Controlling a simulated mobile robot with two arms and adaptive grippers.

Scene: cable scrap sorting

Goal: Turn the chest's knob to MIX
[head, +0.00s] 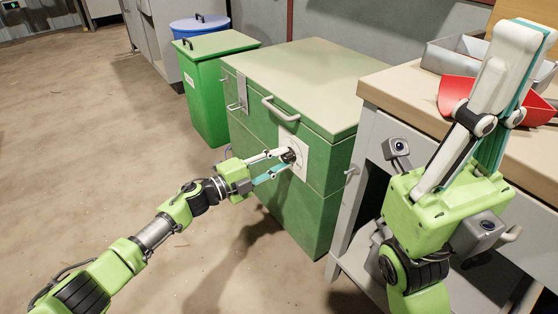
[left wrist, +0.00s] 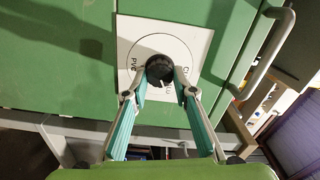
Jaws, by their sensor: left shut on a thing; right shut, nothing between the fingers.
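The green chest (head: 290,80) stands in the middle of the head view, its lid closed. On its front is a white dial plate (head: 300,140) with a dark knob (head: 291,156). My left gripper (head: 285,158) is shut on the knob. In the left wrist view the black knob (left wrist: 160,67) sits between my fingertips on the plate (left wrist: 202,40). The plate carries a ring and lettering; "PVC" is readable left of the knob, the lettering right of it is partly hidden. Which label the knob points to cannot be told. My right gripper (head: 528,32) is shut and empty, pointing up.
A workbench (head: 400,85) stands close right of the chest, with a red scoop (head: 456,92) and a metal tray (head: 450,56) on top. A green bin (head: 210,85) and a blue-lidded bin (head: 200,24) stand behind left. The floor at left is clear.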

